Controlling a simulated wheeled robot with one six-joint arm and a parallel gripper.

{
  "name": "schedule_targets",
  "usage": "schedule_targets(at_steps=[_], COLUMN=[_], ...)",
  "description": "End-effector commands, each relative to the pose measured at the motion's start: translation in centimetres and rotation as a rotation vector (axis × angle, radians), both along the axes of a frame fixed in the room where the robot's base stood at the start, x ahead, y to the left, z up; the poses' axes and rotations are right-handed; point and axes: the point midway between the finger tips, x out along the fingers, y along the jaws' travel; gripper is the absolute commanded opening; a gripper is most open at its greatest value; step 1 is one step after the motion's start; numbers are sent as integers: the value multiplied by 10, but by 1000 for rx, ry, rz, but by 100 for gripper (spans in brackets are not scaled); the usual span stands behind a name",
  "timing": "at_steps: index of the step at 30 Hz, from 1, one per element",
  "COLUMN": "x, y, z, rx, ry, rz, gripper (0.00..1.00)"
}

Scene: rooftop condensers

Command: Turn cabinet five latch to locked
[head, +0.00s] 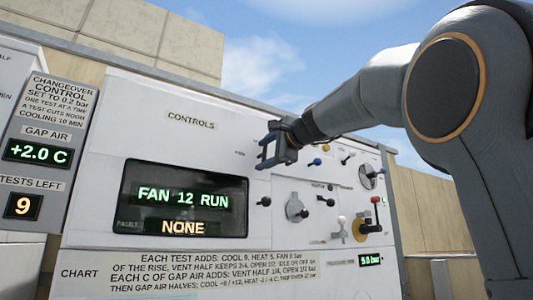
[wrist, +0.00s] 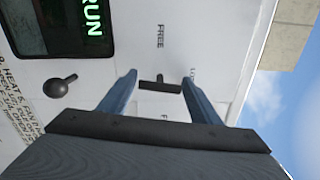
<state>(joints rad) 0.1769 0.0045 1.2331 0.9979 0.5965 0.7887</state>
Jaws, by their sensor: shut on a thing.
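My gripper (head: 266,158) is at the upper middle of the white control panel, below and right of the word CONTROLS. In the wrist view its two blue fingers (wrist: 160,80) are shut on the ends of a small dark latch handle (wrist: 160,87). The handle's bar lies crosswise between the fingertips, and a short stub on it points up toward the word FREE. A partly hidden label starting with LO is by the right finger. My gripper hides the handle in the head view. No cabinet number is readable by it.
The panel's display (head: 183,198) reads FAN 12 RUN and NONE. A black knob (wrist: 58,87) is left in the wrist view. A side panel (head: 38,150) shows +2.0 C and 9.

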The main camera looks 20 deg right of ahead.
Motion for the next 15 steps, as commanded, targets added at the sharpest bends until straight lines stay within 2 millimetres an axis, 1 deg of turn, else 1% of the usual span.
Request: schedule_targets(at_steps=[7, 15], x=[-1, -1], y=[-1, -1], z=[3, 5], rx=[-100, -136], ry=[-39, -54], rz=[-4, -5], gripper=[35, 35])
